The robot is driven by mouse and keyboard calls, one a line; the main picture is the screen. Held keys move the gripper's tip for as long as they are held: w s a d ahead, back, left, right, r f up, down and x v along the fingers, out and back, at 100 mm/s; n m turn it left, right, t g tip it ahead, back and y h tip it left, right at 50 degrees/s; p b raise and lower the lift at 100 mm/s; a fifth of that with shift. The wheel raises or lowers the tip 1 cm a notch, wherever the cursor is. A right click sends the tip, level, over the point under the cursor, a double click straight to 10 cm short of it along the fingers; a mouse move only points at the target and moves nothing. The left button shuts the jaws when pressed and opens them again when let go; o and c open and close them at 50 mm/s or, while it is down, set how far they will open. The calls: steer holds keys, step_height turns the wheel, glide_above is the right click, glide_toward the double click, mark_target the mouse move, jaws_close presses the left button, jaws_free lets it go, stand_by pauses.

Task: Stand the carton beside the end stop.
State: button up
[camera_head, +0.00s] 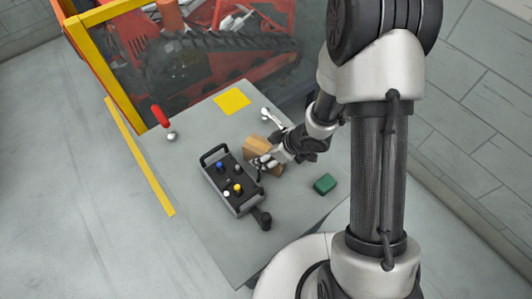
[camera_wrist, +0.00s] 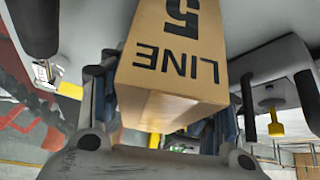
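The tan carton (camera_head: 257,146) is at my gripper (camera_head: 268,160), above the middle of the grey table. In the wrist view the carton (camera_wrist: 178,55) reads "LINE 5" upside down and sits between the two fingers of my gripper (camera_wrist: 165,110). The fingers lie against its two sides. I cannot tell whether its bottom touches the table. No part is marked as the end stop; a green block (camera_head: 325,184) stands on the table to the right of my gripper.
A black control box (camera_head: 228,185) with knobs and a handle lies close left of the carton. A yellow square (camera_head: 232,101) and a wrench (camera_head: 271,117) are behind. A red-handled part (camera_head: 161,116) is at the far left edge. The table (camera_head: 195,132) is clear at back left.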

steer(key=shift+o, duration=1)
